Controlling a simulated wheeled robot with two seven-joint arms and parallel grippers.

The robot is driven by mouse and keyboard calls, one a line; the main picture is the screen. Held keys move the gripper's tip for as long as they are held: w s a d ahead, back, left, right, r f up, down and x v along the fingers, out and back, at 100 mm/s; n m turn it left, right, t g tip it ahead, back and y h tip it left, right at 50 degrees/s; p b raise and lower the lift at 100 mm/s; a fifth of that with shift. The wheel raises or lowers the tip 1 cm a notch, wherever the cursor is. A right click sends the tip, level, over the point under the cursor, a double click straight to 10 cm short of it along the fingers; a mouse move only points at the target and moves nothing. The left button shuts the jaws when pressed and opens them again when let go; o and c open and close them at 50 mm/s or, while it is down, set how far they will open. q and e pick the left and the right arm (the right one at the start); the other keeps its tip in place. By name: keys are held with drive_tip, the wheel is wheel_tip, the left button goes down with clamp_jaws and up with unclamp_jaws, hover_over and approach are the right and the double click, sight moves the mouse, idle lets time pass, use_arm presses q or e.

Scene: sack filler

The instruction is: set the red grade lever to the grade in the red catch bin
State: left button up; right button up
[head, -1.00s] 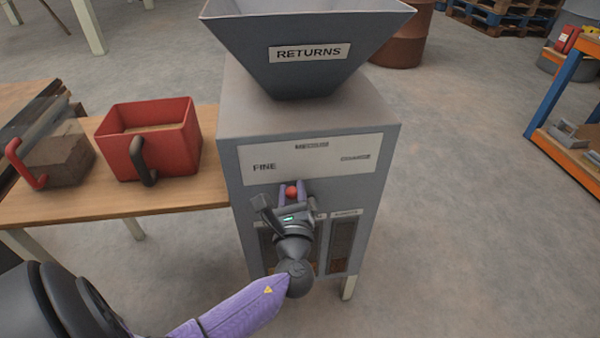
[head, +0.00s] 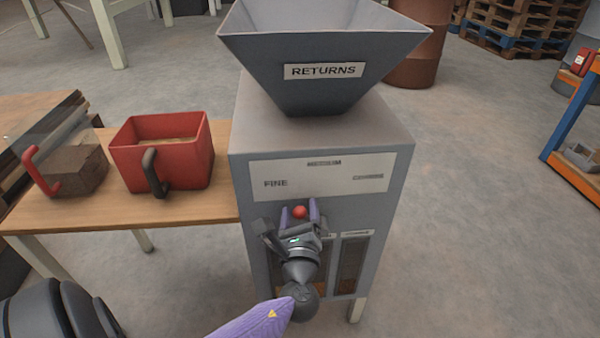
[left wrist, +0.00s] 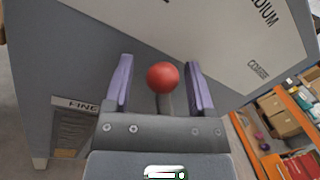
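The red grade lever knob (head: 299,212) is on the front of the grey sack filler (head: 245,170), below a white plate marked FINE at left, MEDIUM at top and COARSE at right. In the left wrist view the red knob (left wrist: 163,77) sits on a short grey stem between the two purple fingers. My left gripper (head: 300,213) is open around the knob, with a gap on both sides. The red catch bin (head: 190,165) stands on the wooden table at left, with pale brown material inside; its grade cannot be told. My right gripper is not in view.
A grey RETURNS hopper (head: 325,95) tops the machine. A clear scoop-like container with a red handle (head: 50,185) is on the wooden table (head: 180,210) at left. Windowed compartments (head: 351,262) are below the lever. The floor to the right is clear up to an orange and blue rack.

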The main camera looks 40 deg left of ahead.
use_arm(q)
drive_tip(key=shift+s+d, duration=0.2)
drive_tip(key=p+v, duration=0.2)
drive_tip(key=v, duration=0.7)
drive_tip(key=shift+p, duration=0.4)
drive_tip(key=shift+s+d, duration=0.15)
